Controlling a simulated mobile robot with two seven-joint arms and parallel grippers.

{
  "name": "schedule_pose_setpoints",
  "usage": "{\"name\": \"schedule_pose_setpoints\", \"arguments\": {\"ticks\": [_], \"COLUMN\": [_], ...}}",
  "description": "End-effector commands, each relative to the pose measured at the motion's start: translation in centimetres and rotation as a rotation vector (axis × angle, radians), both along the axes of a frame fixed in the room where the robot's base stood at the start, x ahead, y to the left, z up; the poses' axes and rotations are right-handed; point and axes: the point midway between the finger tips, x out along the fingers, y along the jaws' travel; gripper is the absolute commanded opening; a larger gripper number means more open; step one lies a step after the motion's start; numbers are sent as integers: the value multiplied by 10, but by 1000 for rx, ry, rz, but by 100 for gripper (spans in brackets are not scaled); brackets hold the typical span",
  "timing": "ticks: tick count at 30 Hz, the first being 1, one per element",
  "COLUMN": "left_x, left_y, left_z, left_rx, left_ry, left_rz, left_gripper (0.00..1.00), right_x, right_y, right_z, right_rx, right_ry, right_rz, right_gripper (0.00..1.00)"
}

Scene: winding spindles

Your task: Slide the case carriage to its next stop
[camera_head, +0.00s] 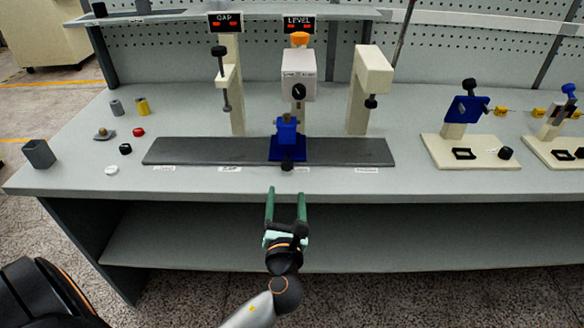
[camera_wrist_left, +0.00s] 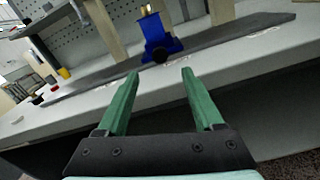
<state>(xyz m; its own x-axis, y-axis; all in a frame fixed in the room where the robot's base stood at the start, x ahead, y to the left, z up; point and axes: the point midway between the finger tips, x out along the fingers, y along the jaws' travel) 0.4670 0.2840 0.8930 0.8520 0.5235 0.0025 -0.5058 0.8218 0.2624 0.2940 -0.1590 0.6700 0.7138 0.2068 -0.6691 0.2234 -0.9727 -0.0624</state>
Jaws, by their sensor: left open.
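The blue case carriage (camera_head: 287,153) sits on a long dark grey rail (camera_head: 200,151) on the bench, below the middle station with the LEVEL display (camera_head: 299,24). A small brassy case (camera_head: 287,117) stands in its top, and a black knob (camera_head: 287,166) is on its front. The carriage also shows in the left wrist view (camera_wrist_left: 160,42), with its knob towards me. My left gripper (camera_head: 285,192) has green fingers. It is open and empty, at the bench's front edge, a little short of the knob and apart from it. My right gripper is in neither view.
White labels (camera_head: 230,169) line the rail's front. Cream posts (camera_head: 370,75) with black plungers stand behind it. Cream fixtures (camera_head: 470,150) stand on the right. The bench front (camera_head: 200,187) near the gripper is clear.

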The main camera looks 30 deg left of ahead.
Motion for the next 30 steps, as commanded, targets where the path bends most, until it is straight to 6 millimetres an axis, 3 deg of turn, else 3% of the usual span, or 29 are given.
{"name": "schedule_pose_setpoints", "arguments": {"ticks": [18,30], "left_x": [91,103], "left_y": [56,64], "left_z": [-1,0], "left_rx": [-2,-5], "left_ry": [0,0], "left_rz": [0,-1], "left_gripper": [69,69], "right_x": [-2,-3], "right_y": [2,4], "right_z": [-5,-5], "right_rx": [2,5], "right_ry": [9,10], "right_rz": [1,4], "right_gripper": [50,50]}}
